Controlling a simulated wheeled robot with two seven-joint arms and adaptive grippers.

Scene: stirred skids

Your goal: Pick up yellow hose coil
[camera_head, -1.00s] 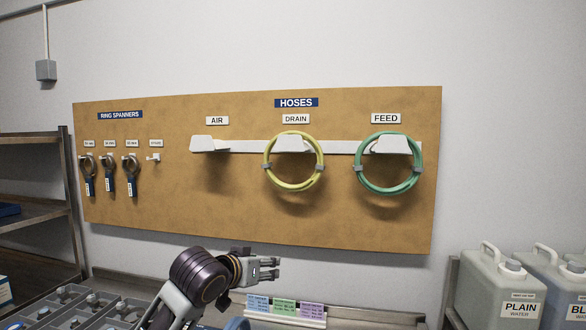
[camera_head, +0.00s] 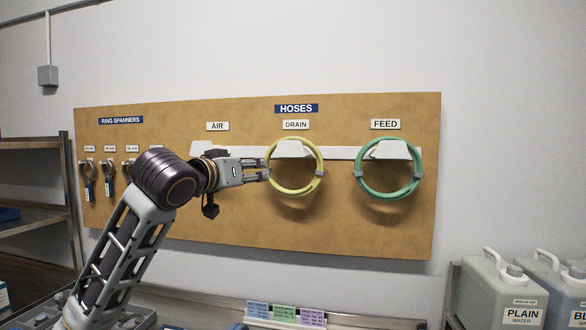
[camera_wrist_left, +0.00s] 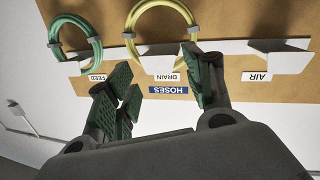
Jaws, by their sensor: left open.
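The yellow hose coil (camera_head: 297,193) hangs on a white peg under the DRAIN label, with a grey clip on its right side. My left gripper (camera_head: 266,172) comes from the left, its fingertips at the coil's left edge in the head view. In the upside-down wrist view, the open fingers of my left gripper (camera_wrist_left: 163,88) are empty, and the yellow coil (camera_wrist_left: 131,25) shows ahead beyond them, near the top edge, partly cut off. Whether a finger touches the coil cannot be told. My right gripper is not in view.
A green hose coil (camera_head: 361,187) hangs to the right under FEED. The AIR peg is partly hidden by my arm. Ring spanners (camera_head: 88,185) hang at the left of the board (camera_head: 350,225).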

